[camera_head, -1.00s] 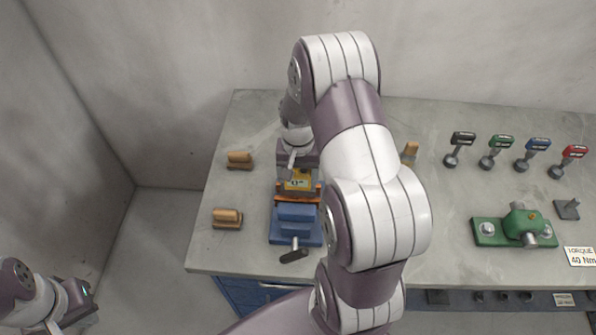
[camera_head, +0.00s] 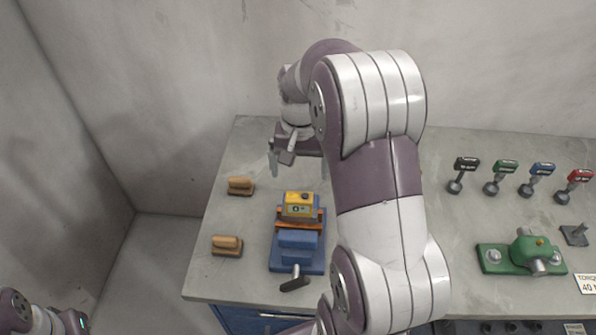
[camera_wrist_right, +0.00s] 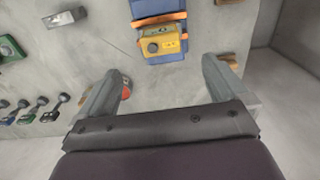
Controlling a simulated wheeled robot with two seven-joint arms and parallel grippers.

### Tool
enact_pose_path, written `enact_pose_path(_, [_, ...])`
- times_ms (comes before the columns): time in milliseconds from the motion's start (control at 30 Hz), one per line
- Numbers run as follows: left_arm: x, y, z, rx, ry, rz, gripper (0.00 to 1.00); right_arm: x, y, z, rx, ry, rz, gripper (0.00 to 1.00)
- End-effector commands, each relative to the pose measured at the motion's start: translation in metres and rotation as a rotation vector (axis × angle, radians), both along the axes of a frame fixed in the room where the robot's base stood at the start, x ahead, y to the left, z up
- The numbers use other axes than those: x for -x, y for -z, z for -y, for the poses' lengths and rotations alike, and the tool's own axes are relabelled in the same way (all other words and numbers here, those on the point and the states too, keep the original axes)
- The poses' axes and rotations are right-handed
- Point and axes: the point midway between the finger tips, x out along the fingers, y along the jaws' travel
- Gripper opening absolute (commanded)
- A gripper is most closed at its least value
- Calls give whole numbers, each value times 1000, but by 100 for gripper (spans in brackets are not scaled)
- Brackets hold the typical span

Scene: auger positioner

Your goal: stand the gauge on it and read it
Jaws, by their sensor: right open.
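A yellow gauge (camera_head: 299,205) with a dark knob and a small display sits upright on an orange-brown piece (camera_head: 286,225) held in the blue vise (camera_head: 297,241). The gauge also shows in the right wrist view (camera_wrist_right: 160,42); I cannot read its display. My right gripper (camera_head: 284,165) is open and empty, behind and above the gauge, clear of it.
Two wooden blocks (camera_head: 240,186) (camera_head: 227,245) lie left of the vise. Several colour-headed tools (camera_head: 506,177) stand at the right, behind a green fixture (camera_head: 522,255). A torque sign (camera_head: 588,283) lies at the right front. The vise handle (camera_head: 295,284) sticks out forward.

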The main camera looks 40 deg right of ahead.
Motion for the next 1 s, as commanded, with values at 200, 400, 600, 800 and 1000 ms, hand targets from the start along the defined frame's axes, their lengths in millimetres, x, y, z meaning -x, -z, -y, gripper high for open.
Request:
enact_pose_path(200, [0, 0, 0, 0, 0, 0, 0, 21, 14, -65, 13, -284, 35, 100])
enact_pose_path(400, [0, 0, 0, 0, 0, 0, 0, 68, 36, -125, 32, -617, 93, 100])
enact_pose_path(600, [0, 0, 0, 0, 0, 0, 0, 87, 43, -139, 39, -722, 113, 100])
enact_pose_path(800, [0, 1, 0, 0, 0, 0, 0, 87, 44, -139, 39, -719, 112, 100])
enact_pose_path(1000, [0, 57, 0, 0, 0, 0, 0, 87, 100, -138, 38, -718, 111, 100])
